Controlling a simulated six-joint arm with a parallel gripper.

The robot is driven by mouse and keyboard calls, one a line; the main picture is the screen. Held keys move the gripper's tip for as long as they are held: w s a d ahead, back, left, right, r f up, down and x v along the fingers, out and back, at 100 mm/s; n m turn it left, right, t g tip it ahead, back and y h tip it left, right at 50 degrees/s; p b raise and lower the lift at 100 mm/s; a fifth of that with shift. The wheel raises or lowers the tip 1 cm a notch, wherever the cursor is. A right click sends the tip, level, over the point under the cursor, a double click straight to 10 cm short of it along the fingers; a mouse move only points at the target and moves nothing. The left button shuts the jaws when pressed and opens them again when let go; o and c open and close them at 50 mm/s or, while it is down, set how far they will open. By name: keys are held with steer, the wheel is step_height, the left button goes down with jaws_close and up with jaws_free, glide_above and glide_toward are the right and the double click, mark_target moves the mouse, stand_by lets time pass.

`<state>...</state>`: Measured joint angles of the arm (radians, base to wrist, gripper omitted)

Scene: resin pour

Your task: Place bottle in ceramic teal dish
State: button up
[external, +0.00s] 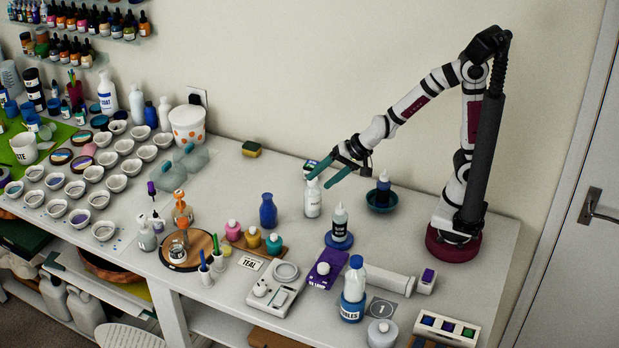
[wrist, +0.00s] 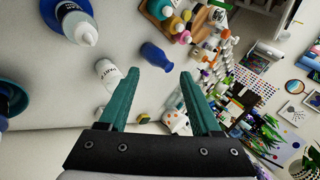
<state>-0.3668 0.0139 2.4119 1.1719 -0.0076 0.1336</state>
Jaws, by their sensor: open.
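A ceramic teal dish (external: 381,206) sits on the table near my arm's base. The dish also shows at the left edge of the wrist view (wrist: 14,98), partly cut off. My gripper (external: 317,183) has its teal fingers spread with nothing between them. It is left of the dish, above a white labelled bottle (external: 312,202), which stands upright on the table. In the wrist view this white bottle (wrist: 106,74) lies just left of the left finger, apart from it.
A clear dark-labelled bottle (external: 340,222) stands on a blue dish (external: 339,241) in front. A plain blue bottle (external: 268,211) stands to the left. A purple box (external: 326,270) and scale (external: 273,289) are nearer the front. Table behind the gripper is mostly clear.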

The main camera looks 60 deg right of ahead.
steer(key=s+d+r+n+g, duration=0.1)
steer(key=s+d+g, duration=0.3)
steer(key=s, duration=0.7)
steer(key=s+d+r+n+g+h, duration=0.1)
steer(key=s+d+n+g, duration=0.2)
steer(key=s, duration=0.9)
steer(key=d+n, duration=0.1)
steer(key=d, duration=0.2)
steer(key=shift+s+d+g, duration=0.2)
steer(key=shift+s+g, duration=0.05)
steer(key=shift+g, duration=0.15)
